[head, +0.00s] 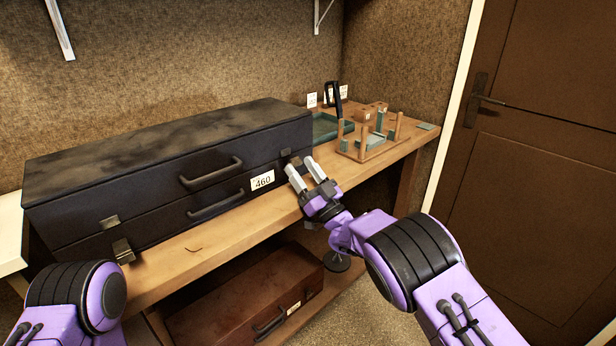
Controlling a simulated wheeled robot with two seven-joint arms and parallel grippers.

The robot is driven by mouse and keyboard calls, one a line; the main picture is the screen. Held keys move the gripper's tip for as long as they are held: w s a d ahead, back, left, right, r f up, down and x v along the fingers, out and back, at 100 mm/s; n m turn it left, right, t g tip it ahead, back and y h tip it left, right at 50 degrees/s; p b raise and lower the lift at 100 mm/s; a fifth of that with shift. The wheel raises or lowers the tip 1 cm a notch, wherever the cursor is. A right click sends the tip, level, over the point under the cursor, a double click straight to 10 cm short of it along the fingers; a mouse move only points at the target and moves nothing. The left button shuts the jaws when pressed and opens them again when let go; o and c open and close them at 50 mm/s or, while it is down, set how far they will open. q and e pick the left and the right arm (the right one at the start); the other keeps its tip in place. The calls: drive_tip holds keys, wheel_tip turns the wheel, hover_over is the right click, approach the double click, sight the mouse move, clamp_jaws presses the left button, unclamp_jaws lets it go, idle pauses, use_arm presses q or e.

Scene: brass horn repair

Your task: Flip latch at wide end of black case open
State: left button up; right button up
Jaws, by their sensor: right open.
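The long black case (140,200) lies shut on the wooden bench, its front facing me. A metal latch (123,251) shows low at the left of the front, with a separate metal plate (109,222) above it on the lid. A second latch (296,161) is at the right end, partly hidden behind my right gripper (304,168). That gripper is open and empty, its fingertips close in front of the case's right end; I cannot tell if they touch. The right latch's position is unclear. My left arm shows at the lower left, its gripper out of view.
Two handles and a "460" label (262,180) are on the case front. A wooden rack (372,146) and a green tray (330,126) stand on the bench (215,250) to the right. A brown case (240,300) sits on the lower shelf. A door (550,160) is at right.

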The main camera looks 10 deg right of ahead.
drive_tip(key=b+v, duration=0.2)
drive_tip(key=v, duration=0.8)
drive_tip(key=shift+f+b, duration=0.15)
drive_tip(key=shift+b, duration=0.2)
